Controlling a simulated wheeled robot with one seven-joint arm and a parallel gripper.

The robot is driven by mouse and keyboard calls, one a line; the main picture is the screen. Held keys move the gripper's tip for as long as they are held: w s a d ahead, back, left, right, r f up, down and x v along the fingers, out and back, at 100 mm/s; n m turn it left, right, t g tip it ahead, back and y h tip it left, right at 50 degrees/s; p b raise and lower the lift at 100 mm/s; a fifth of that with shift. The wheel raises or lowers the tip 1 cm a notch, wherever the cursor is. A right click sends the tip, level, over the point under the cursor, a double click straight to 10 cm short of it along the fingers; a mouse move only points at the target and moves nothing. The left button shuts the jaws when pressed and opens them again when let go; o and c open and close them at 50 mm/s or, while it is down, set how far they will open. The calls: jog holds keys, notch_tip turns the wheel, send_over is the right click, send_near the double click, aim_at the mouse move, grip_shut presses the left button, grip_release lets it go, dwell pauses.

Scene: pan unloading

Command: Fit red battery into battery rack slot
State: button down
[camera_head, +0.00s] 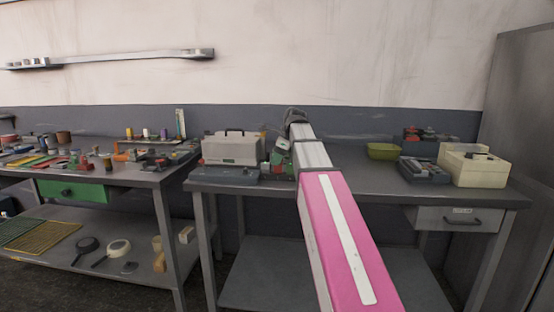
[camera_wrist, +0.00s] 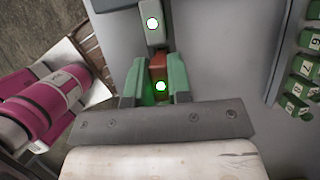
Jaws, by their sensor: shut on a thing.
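In the wrist view, my gripper (camera_wrist: 157,80) has its two green fingers on either side of a small red-brown block, which looks like the red battery (camera_wrist: 158,63). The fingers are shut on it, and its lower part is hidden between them. A grey block with a bright white dot (camera_wrist: 152,23) lies just beyond the battery. A rack with green numbered places (camera_wrist: 303,75) runs along the right edge; I cannot tell whether it is the battery rack. In the head view, my gripper (camera_head: 281,156) is low over the middle table, right beside the grey case.
In the head view, a grey handled case (camera_head: 232,149) stands left of my gripper, with a dark low tray (camera_head: 230,176) before it. A yellow-green bowl (camera_head: 383,151), a dark tray of blocks (camera_head: 424,171) and a cream box (camera_head: 475,166) stand right. The table between is clear.

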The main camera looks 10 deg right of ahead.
jog(key=shift+f, duration=1)
dwell(0.7)
jog(key=c, duration=1)
grip_release()
jog(key=v, duration=1)
jog(key=shift+d+r, duration=0.15)
jog(key=shift+r, duration=0.25)
